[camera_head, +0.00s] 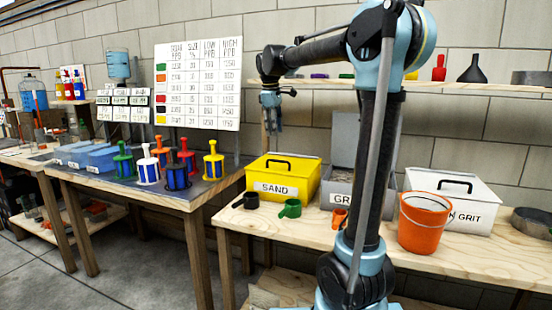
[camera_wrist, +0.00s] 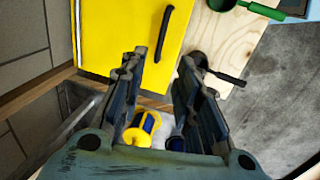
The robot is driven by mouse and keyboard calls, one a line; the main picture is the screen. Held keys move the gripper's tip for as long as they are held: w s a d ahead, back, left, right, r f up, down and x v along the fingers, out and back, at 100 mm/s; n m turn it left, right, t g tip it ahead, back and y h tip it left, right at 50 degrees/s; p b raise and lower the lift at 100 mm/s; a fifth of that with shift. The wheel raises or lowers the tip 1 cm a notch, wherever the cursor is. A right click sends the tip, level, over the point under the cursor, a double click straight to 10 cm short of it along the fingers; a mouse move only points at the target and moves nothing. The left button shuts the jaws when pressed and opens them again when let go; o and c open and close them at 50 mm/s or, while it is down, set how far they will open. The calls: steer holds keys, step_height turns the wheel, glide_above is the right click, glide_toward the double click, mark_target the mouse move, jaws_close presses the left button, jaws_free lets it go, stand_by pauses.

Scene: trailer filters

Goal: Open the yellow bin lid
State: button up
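The yellow bin (camera_head: 283,182) labelled SAND stands on the wooden bench, its yellow lid (camera_head: 282,166) closed with a black handle (camera_head: 269,163) on top. In the wrist view the yellow lid (camera_wrist: 110,38) fills the upper left, and its black handle (camera_wrist: 165,32) runs upright near the lid's right side. My gripper (camera_head: 272,128) hangs in the air above and behind the bin's left part in the head view.
A black scoop (camera_head: 247,201) and a green scoop (camera_head: 290,208) lie in front of the bin. Colored filters (camera_head: 186,160) stand on the left table.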

mark_target(276, 161)
steer(key=f, duration=0.4)
steer(key=w+f, duration=0.1)
steer(key=f, duration=0.3)
steer(key=w+d+f, duration=0.1)
steer(key=f, duration=0.3)
steer(key=shift+w+f, duration=0.1)
jaws_close()
